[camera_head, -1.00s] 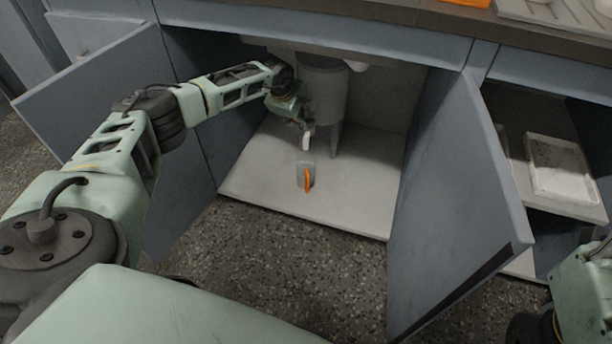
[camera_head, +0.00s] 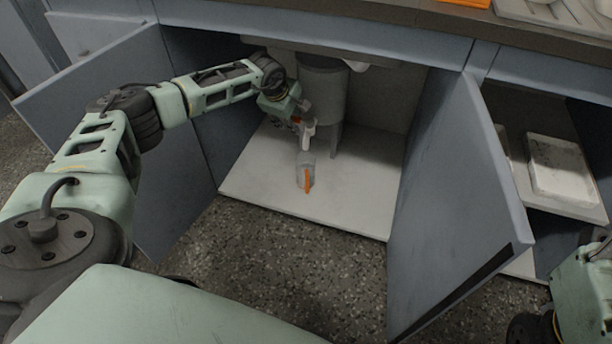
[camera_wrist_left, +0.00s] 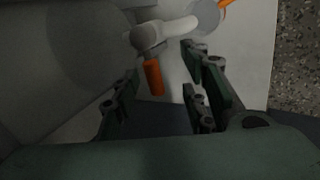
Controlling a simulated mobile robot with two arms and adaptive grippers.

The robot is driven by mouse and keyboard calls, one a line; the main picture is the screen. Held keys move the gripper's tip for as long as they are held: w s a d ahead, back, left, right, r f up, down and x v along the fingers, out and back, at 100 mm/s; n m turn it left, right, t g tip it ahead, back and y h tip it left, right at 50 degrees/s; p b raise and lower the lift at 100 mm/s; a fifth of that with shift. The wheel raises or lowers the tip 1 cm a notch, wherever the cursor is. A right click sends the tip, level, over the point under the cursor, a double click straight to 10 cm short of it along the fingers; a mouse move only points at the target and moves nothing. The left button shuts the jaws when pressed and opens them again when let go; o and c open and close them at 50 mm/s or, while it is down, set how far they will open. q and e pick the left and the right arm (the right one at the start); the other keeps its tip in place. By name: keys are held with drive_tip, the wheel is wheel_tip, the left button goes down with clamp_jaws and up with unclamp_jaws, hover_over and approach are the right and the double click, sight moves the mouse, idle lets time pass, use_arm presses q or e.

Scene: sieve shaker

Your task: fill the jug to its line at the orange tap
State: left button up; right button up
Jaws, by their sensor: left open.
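The clear jug (camera_head: 304,163) with an orange handle (camera_head: 307,181) stands upright on the white cabinet floor, below the white tap spout (camera_head: 307,135). In the left wrist view the spout (camera_wrist_left: 178,28) points toward the jug (camera_wrist_left: 205,16), which is cut by the top edge. The tap's orange lever (camera_wrist_left: 153,78) shows between the fingers of my left gripper (camera_wrist_left: 160,68). The gripper is open, with visible gaps to the lever on both sides. In the head view my left gripper (camera_head: 298,112) is small and beside the tap. The jug's line and water level cannot be made out.
A grey cylinder (camera_head: 322,88) hangs behind the tap. Open cabinet doors stand at left (camera_head: 95,95) and right (camera_head: 455,210). The white floor (camera_head: 350,200) right of the jug is clear. A white tray (camera_head: 562,168) lies in the right compartment. My right arm (camera_head: 585,290) shows at lower right.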

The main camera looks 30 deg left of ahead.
use_arm(q)
drive_tip(key=s+d, duration=0.1)
drive_tip(key=s, duration=0.8)
drive_tip(key=shift+s, duration=0.4)
